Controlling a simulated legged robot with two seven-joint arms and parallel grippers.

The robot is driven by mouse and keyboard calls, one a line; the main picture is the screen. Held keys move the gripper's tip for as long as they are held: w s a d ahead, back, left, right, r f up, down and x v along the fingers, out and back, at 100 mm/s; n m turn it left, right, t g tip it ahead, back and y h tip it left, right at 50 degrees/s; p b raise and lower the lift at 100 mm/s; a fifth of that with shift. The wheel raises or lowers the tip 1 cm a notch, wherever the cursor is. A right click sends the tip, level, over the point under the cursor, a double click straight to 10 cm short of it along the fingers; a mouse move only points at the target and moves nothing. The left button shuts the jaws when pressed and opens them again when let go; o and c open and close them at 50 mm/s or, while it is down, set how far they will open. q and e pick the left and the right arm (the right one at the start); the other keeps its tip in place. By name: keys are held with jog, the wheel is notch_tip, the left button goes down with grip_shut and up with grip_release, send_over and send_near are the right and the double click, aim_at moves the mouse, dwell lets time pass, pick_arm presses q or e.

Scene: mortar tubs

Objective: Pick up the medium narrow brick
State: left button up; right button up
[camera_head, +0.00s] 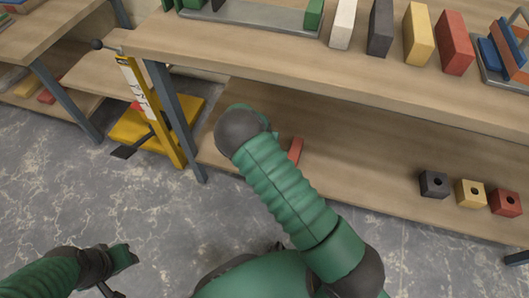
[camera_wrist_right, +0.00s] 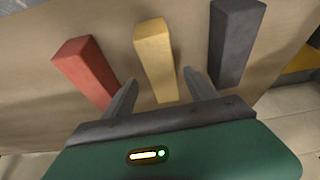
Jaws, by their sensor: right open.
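In the right wrist view, three narrow bricks stand in a row on a wooden surface: a red one (camera_wrist_right: 86,70), a yellow one (camera_wrist_right: 155,55) and a dark grey one (camera_wrist_right: 236,40). The yellow brick is in the middle of the row. My right gripper (camera_wrist_right: 160,78) is open, with one finger on each side of the yellow brick's near end and a gap on both sides. In the head view, my right arm hides that gripper and most of these bricks; part of a red brick (camera_head: 295,150) shows beside it. My left gripper (camera_head: 121,260) is low at the left, over the floor.
The lower shelf (camera_head: 350,180) also carries dark, yellow and red blocks with holes (camera_head: 471,193) at right. The upper shelf (camera_head: 290,58) above holds white, grey, yellow and red bricks. The shelf middle is clear.

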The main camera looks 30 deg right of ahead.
jog(key=b+x, duration=0.1)
jog(key=x, duration=0.1)
jog(key=b+x, duration=0.3)
jog(key=x, duration=0.1)
jog(key=shift+s+a+f+b, duration=0.1)
jog(key=shift+a+b, duration=0.2)
jog(key=shift+r, duration=0.25)
grip_shut()
